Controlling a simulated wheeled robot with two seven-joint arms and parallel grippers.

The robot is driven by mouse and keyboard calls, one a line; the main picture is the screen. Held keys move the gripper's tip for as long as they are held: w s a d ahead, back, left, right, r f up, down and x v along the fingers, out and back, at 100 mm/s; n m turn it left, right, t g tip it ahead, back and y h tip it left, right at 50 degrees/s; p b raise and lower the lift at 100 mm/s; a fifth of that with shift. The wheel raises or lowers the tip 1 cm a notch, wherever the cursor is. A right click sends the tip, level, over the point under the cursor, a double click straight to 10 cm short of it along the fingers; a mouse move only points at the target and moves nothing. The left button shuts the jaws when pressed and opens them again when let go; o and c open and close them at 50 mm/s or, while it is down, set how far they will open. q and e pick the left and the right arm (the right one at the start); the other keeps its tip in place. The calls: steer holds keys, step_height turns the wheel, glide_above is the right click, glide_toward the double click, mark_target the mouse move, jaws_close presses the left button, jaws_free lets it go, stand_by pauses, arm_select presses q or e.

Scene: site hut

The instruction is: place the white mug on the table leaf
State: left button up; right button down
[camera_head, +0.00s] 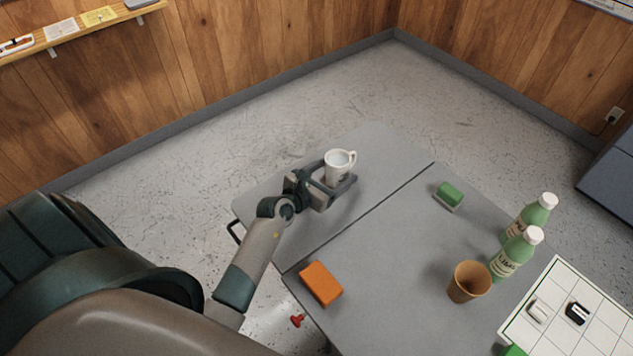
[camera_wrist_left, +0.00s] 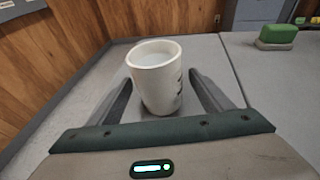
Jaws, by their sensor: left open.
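The white mug (camera_head: 337,165) stands upright on the grey table leaf (camera_head: 376,140), the far-left section of the table beyond the seam. My left gripper (camera_head: 335,186) is open, with its fingers on either side of the mug. In the left wrist view the mug (camera_wrist_left: 156,77) stands between the two spread fingers (camera_wrist_left: 160,98), and gaps show beside it. A dark print shows on the mug's right side. My right gripper is not in view.
On the main table (camera_head: 400,265) are an orange block (camera_head: 321,284), a green sponge-like block (camera_head: 449,195), a brown cup (camera_head: 468,282) and two green bottles (camera_head: 515,252). A white tiled surface (camera_head: 560,310) is at the right. A red object (camera_head: 297,320) lies on the floor.

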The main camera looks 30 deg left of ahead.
arm_select(q)
steer(key=b+v, duration=0.1)
steer(key=v, duration=0.8)
steer(key=shift+s, duration=0.35)
steer(key=shift+s+r, duration=0.25)
steer(key=shift+s, duration=0.35)
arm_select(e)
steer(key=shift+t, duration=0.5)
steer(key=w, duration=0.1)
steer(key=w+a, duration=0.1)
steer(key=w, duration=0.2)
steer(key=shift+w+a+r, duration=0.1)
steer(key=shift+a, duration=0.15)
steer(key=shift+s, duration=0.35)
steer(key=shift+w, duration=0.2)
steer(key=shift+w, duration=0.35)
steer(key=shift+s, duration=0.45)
